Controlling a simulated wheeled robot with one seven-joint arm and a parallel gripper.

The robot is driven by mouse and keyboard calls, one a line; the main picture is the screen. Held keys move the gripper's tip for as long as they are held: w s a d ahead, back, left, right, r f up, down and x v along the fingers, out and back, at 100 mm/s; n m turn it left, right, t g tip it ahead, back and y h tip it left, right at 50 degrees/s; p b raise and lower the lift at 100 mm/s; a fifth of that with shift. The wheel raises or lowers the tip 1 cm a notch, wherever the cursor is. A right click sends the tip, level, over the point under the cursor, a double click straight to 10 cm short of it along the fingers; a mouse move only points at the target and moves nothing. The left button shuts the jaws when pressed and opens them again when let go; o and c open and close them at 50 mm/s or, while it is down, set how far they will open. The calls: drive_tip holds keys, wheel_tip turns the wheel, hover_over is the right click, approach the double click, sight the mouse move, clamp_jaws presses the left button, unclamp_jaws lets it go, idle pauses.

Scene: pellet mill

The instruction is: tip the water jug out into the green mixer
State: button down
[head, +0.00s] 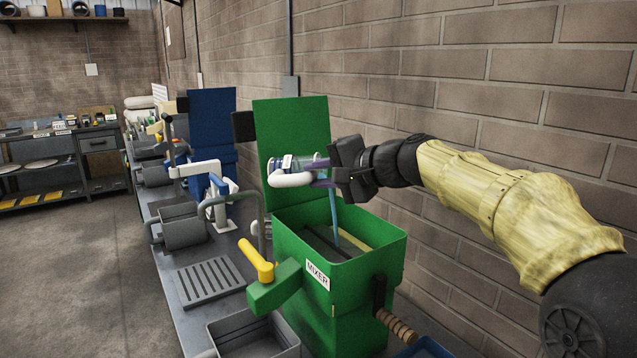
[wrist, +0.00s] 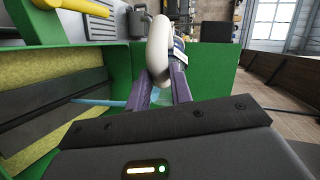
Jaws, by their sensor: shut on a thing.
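The water jug (head: 297,163), clear with a white handle (head: 291,180), lies tipped on its side above the green mixer (head: 345,322). My gripper (head: 320,168) is shut on the jug, its purple fingers at the handle. A thin blue stream (head: 334,212) runs from the jug down into the mixer's open top. The mixer's lid (head: 290,135) stands up behind it. In the wrist view the white handle (wrist: 161,48) sits between the purple fingers (wrist: 164,92), and the blue stream (wrist: 98,102) shows at left. The water left inside the jug cannot be made out.
A yellow-handled green lever (head: 256,262) and a wooden-handled crank (head: 396,326) stick out from the mixer. A blue machine (head: 210,120), grey bins (head: 182,228) and a slotted grate (head: 209,280) stand along the bench. The brick wall is close at right; open floor lies left.

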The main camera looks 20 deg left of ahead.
drive_tip(key=shift+d+f+m+t+y+b, duration=0.25)
drive_tip(key=shift+y+b, duration=0.55)
drive_tip(key=shift+b, duration=1.9)
drive_tip(key=shift+d+m+t+y+b, duration=0.3)
drive_tip(key=shift+m+y+b, duration=0.35)
drive_tip(key=shift+b, duration=2.1)
drive_tip(key=shift+d+f+m+t+y+b, duration=0.3)
drive_tip(key=shift+y+b, duration=0.65)
drive_tip(key=shift+b, duration=1.75)
drive_tip(key=shift+d+f+m+t+y+b, duration=0.1)
drive_tip(key=shift+m+t+y+b, duration=0.4)
drive_tip(key=shift+b, duration=1.75)
drive_tip(key=shift+d+f+m+t+y+b, duration=0.15)
drive_tip(key=shift+t+y+b, duration=0.5)
drive_tip(key=shift+b, duration=1.55)
drive_tip(key=shift+r+m+t+y+b, duration=0.15)
drive_tip(key=shift+m+t+y+b, duration=0.25)
drive_tip(key=shift+b, duration=0.95)
drive_tip(key=shift+d+r+p, duration=0.1)
drive_tip(key=shift+p, duration=0.25)
